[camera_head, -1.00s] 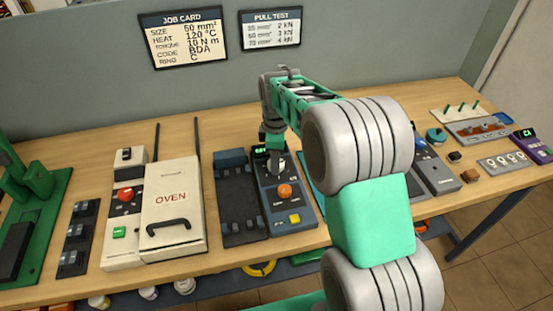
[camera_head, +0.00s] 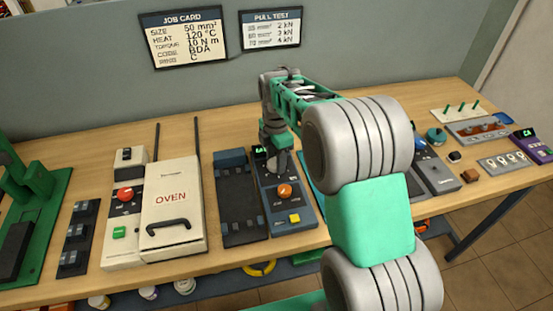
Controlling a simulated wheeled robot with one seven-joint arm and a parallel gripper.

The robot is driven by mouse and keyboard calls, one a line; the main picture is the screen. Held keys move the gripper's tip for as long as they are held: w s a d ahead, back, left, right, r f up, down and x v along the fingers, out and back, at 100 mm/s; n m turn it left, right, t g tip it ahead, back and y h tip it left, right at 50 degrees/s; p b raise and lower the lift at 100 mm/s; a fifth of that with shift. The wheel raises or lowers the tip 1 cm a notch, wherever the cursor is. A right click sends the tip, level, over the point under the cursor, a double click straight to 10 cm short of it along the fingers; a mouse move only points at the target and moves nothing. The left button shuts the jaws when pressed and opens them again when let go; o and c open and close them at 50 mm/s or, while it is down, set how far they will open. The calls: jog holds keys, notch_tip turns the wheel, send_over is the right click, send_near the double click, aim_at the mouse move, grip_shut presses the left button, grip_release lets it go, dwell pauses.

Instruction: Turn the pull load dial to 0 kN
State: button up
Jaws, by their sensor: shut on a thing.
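The pull tester is a dark blue panel (camera_head: 281,211) on the bench, with a small green display (camera_head: 260,151) at its top. An orange knob (camera_head: 285,191) and a yellow button (camera_head: 294,218) sit lower on its face. My gripper (camera_head: 277,168) is at the upper part of this panel, shut on the pull load dial, a grey knob there. The gripper and arm hide most of the dial. The display's digits are too small to read.
A dark clamp bed (camera_head: 238,205) lies directly left of the panel, and the white oven (camera_head: 173,208) is further left. More devices (camera_head: 435,170) stand to the right. The job card (camera_head: 183,37) and pull test chart (camera_head: 271,29) hang on the wall.

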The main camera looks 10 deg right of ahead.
dwell(0.3)
jog(key=o, duration=1.4)
jog(key=shift+c, duration=0.2)
notch_tip(320, 180, up, 8)
jog(key=shift+f+b, duration=0.1)
jog(key=shift+b, duration=0.3)
jog(key=shift+s+r+m, duration=0.25)
jog(key=shift+s+m, duration=0.05)
jog(key=shift+m, duration=0.1)
jog(key=s+f+m+t, duration=0.1)
jog(key=s+m+t, duration=0.2)
jog(key=s+m, duration=1.6)
jog(key=shift+s+f+m, duration=0.35)
jog(key=shift+f+m, duration=0.05)
jog(key=shift+m, duration=0.2)
